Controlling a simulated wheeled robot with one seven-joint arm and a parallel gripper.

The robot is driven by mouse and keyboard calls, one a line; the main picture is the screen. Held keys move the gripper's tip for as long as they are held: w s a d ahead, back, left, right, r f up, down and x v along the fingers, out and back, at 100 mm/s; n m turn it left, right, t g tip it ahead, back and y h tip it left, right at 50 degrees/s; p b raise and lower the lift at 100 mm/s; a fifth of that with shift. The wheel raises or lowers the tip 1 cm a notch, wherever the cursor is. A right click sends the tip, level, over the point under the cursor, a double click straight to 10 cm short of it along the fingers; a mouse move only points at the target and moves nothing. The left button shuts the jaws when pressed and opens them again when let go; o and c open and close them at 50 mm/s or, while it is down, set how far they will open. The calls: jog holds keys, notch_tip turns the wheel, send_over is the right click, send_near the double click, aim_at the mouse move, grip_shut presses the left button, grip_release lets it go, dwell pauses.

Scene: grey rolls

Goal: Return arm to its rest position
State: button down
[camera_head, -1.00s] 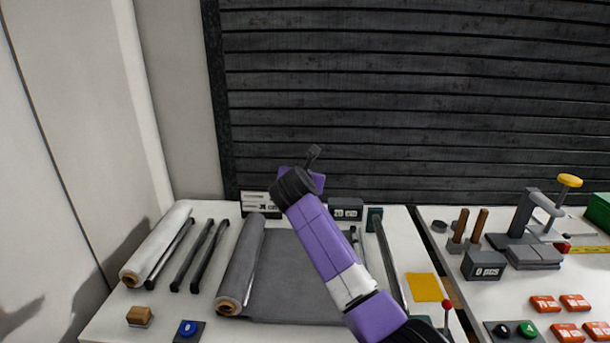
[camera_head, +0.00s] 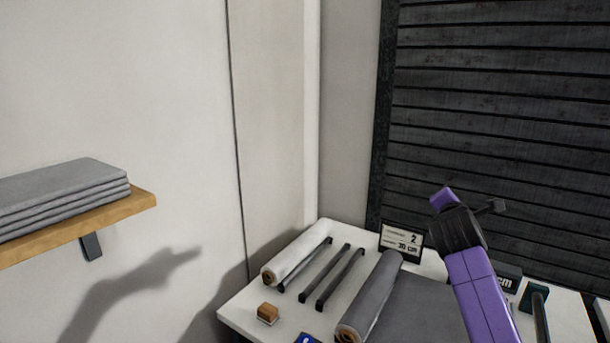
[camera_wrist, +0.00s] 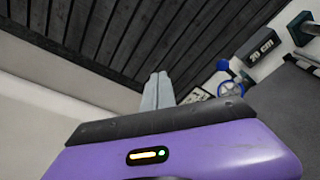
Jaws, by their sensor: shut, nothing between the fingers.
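My gripper (camera_wrist: 158,88) shows in the wrist view beyond the purple wrist housing. Its pale grey fingers are together, with nothing between them, and they point toward the dark slatted wall. In the head view my purple arm (camera_head: 480,295) rises at the lower right, raised in front of the table's back part. It bends at a black joint; the fingers cannot be made out clearly there.
A white table (camera_head: 240,312) holds a grey roll (camera_head: 368,300), a white roll (camera_head: 296,255), dark bars, a wooden block (camera_head: 268,313) and a sign (camera_head: 401,240). A wooden shelf (camera_head: 130,208) with grey folded sheets (camera_head: 70,186) is at left. A "20 cm" sign (camera_wrist: 257,46) shows in the wrist view.

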jog(key=s+a+f+m+t+y, duration=0.2)
jog(key=s+a+f+m+y, duration=0.1)
jog(key=s+a+f+m, duration=0.55)
jog(key=s+a+f+m+t+y, duration=0.3)
jog(key=s+a+f+m, duration=0.25)
jog(key=s, duration=0.65)
jog(key=s+a+f+m+g, duration=0.1)
jog(key=s+f+m, duration=0.1)
jog(key=s, duration=1.2)
jog(key=s+a+f+m+g+y, duration=0.1)
jog(key=s+f+m+g, duration=0.1)
jog(key=s, duration=1.3)
jog(key=s+a+f+m+g+b, duration=0.1)
jog(key=s+a+f+m, duration=0.1)
jog(key=s, duration=1.3)
jog(key=shift+s+f+m+g+y, duration=0.2)
jog(key=shift+f+m+g+y, duration=0.1)
jog(key=shift+f+m, duration=0.55)
